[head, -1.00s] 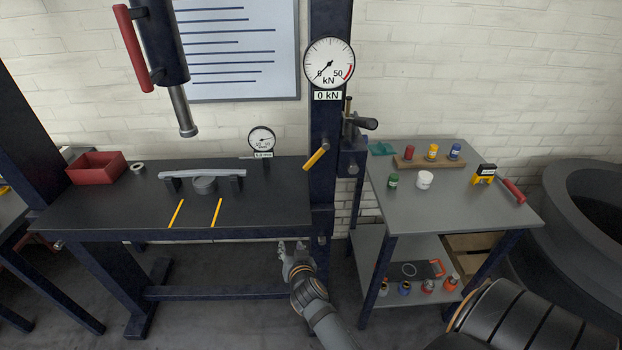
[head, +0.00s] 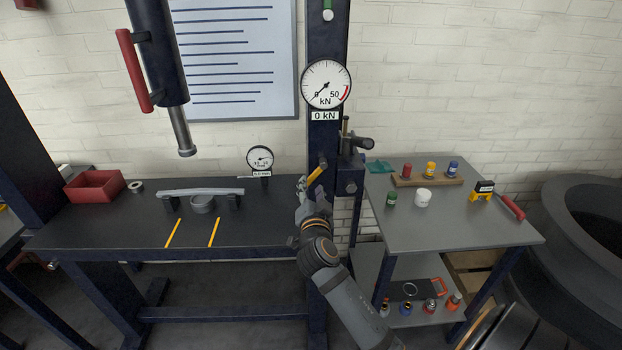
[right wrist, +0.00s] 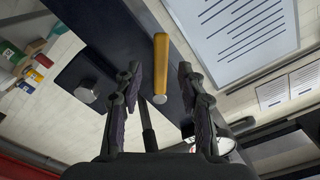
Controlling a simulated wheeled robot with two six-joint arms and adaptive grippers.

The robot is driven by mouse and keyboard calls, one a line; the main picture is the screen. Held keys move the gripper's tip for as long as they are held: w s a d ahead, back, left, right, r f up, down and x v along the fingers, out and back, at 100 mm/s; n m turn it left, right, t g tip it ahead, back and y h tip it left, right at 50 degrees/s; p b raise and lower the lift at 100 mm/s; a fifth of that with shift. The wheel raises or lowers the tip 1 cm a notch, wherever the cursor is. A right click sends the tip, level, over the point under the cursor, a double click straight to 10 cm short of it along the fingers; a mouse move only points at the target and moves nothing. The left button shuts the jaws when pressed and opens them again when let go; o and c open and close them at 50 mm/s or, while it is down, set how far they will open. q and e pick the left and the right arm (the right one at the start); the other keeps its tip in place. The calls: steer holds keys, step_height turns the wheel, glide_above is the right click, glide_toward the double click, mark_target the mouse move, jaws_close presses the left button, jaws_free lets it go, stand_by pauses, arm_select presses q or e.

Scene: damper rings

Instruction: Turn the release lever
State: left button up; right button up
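The release lever is a yellow handle (head: 317,172) on the dark press column, below the round force gauge, slanting down to the left. In the right wrist view the yellow lever (right wrist: 161,65) shows between the two fingers, with its grey end cap toward me. My right gripper (head: 301,186) is at the lever's lower end. Its fingers (right wrist: 159,75) are open, one on each side of the lever in the picture, with gaps visible. I cannot tell how deep the lever sits between them. My left gripper is not in view.
The force gauge (head: 325,84) reads 0 kN. A dark workbench (head: 110,220) at left bears a red bin (head: 95,187), a grey bar and a ring (head: 203,204). A grey side table (head: 450,222) with small bottles stands right of the column.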

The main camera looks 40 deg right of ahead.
steer(key=shift+x, duration=1.4)
jaws_close()
